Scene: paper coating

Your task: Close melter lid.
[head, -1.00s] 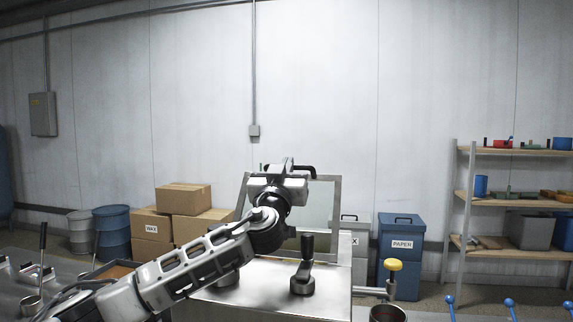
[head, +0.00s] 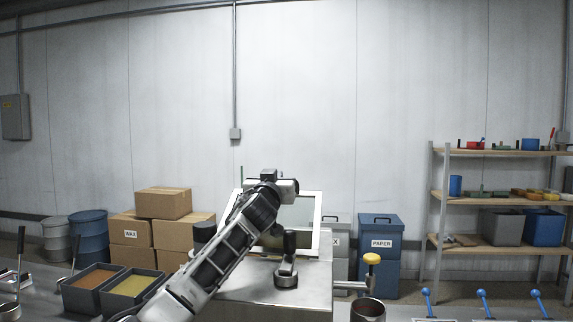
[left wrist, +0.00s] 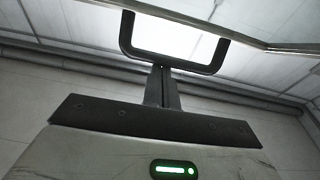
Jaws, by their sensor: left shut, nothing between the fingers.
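The melter (head: 260,290) is a metal box in the middle of the head view. Its lid (head: 317,225), a pale frame with a panel inside, stands raised at the back of the box. My left gripper (head: 280,186) is in front of the lid's upper part; its fingertips are hidden there. In the left wrist view the gripper fingers (left wrist: 161,88) are shut and empty, just below a black U-shaped handle (left wrist: 172,68). I cannot tell whether they touch it. A metal edge crosses that view's upper right. My right gripper is not in view.
A black upright handle (head: 288,260) stands on the melter's top. Two open trays (head: 132,287) are at the left, and a yellow knob (head: 372,258) and a metal cup (head: 368,311) at the right. Boxes, a blue PAPER bin (head: 380,250) and shelves (head: 500,196) are behind.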

